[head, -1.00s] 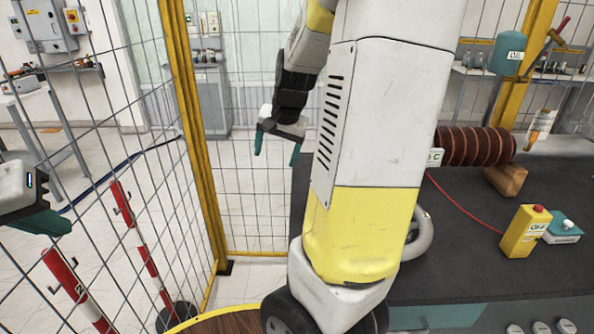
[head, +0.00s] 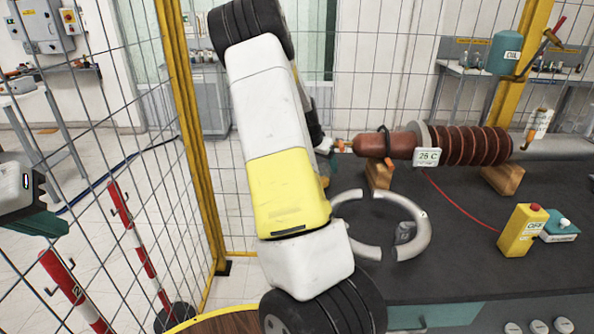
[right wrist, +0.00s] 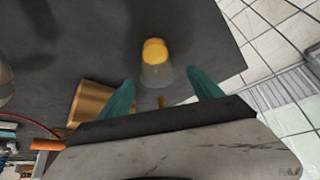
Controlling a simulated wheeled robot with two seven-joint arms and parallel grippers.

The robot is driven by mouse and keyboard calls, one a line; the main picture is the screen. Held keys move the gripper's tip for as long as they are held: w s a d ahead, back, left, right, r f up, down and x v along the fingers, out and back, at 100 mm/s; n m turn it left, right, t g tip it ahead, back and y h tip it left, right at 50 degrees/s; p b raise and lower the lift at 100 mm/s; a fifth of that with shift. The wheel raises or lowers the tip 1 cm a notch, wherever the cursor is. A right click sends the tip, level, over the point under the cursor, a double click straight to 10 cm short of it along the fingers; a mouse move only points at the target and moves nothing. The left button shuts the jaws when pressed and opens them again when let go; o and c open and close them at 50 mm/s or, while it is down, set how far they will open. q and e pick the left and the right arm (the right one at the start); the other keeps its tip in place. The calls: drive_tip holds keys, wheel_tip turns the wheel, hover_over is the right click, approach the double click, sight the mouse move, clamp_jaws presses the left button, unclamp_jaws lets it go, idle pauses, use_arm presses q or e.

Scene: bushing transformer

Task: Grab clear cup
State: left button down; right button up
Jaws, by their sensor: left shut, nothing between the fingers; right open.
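In the right wrist view a clear cup (right wrist: 160,76) with a yellow-orange end (right wrist: 154,50) stands out against the dark table. My right gripper (right wrist: 162,84) is open, its teal fingers on either side of the cup. I cannot tell whether they touch it. In the head view my right arm hides the cup and most of this gripper. My left gripper (head: 38,222) is at the left edge of the head view, shut and empty, away from the table.
On the dark table (head: 455,270) are a reddish-brown bushing (head: 470,146) on wooden blocks (head: 502,179), a split grey ring (head: 417,215), a yellow switch box (head: 521,231) and a teal box (head: 560,228). A wire fence with a yellow post (head: 185,130) stands left.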

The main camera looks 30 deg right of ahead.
drive_tip(key=x, duration=0.3)
drive_tip(key=shift+s+f, duration=0.1)
drive_tip(key=shift+f, duration=0.1)
drive_tip(key=shift+c, duration=0.4)
drive_tip(key=c, duration=1.3)
drive_tip(key=shift+r, duration=0.1)
